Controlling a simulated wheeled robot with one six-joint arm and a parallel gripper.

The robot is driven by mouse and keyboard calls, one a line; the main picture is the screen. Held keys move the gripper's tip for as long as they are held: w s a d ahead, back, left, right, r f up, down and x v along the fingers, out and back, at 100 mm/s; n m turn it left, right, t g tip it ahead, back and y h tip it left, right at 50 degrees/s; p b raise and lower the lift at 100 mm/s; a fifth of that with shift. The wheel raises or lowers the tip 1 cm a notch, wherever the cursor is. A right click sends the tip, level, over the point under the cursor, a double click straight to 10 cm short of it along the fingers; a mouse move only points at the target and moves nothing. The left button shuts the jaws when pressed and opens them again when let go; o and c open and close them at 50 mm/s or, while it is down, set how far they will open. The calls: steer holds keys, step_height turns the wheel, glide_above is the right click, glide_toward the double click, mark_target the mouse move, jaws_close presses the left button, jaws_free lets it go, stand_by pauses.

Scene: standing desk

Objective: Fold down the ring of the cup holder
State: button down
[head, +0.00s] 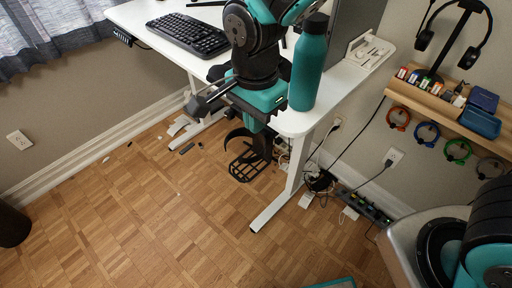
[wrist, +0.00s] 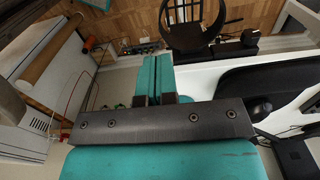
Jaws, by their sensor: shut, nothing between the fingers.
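The black cup holder (head: 248,166) hangs at the desk's front edge, with an open slatted base and a curved ring part (head: 236,137). It also shows at the top of the wrist view (wrist: 194,38), ahead and to the right of my fingertips. My gripper (head: 255,124) is beside the desk edge, above the cup holder in the head view, and hides part of it. In the wrist view my gripper's teal fingers (wrist: 150,66) are together with nothing between them. I cannot tell the ring's exact angle or whether my fingers touch it.
The white desk (head: 330,92) carries a keyboard (head: 188,34) and a teal bottle (head: 308,62) close to my wrist. A desk leg (head: 283,197) and cables stand right of the holder. The floor (head: 150,220) at left is mostly clear.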

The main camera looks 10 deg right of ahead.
mark_target(256, 156)
step_height(256, 156, down, 9)
steer(key=shift+r, duration=0.2)
stand_by(0.5)
